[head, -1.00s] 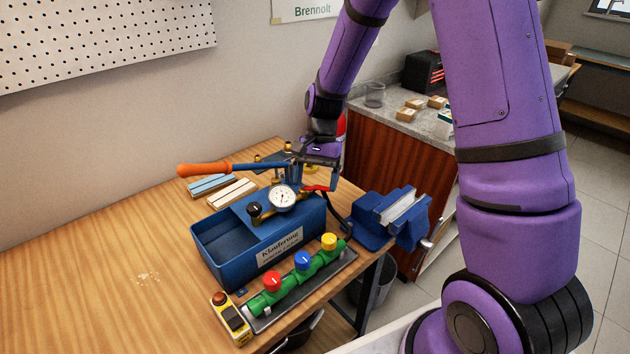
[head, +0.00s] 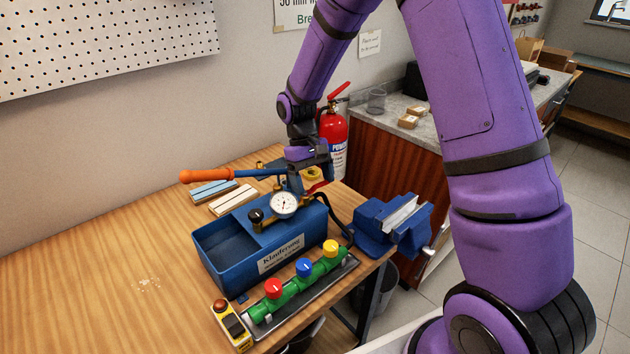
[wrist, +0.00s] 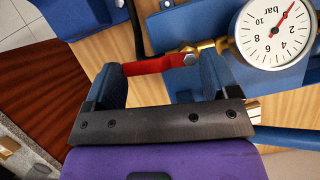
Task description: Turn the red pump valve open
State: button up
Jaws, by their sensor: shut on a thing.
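The red pump valve (wrist: 158,65) is a flat red lever with a bolt at one end, beside a brass fitting (wrist: 207,47) in the wrist view. It points left from the bolt, roughly in line with the brass. My gripper (wrist: 160,70) has its two blue-padded fingers at either end of the lever, shut on it. In the head view my gripper (head: 311,176) is at the back right of the blue pump (head: 225,257), and a little of the red lever (head: 316,187) shows below it. A round white gauge (head: 285,204) sits next to the valve.
The pump's orange-tipped handle (head: 205,175) extends left. A green manifold (head: 290,289) with coloured knobs lies in front. A blue vise (head: 385,218) stands right, and a red fire extinguisher (head: 333,130) behind. The left of the bench (head: 90,260) is mostly clear.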

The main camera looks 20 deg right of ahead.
jog(key=shift+w+n, duration=0.2)
jog(key=shift+n, duration=0.4)
jog(key=shift+a+h, duration=0.1)
jog(key=shift+h, duration=0.2)
jog(key=o, duration=0.8)
jog(key=v, duration=1.1)
jog(key=shift+s, duration=0.2)
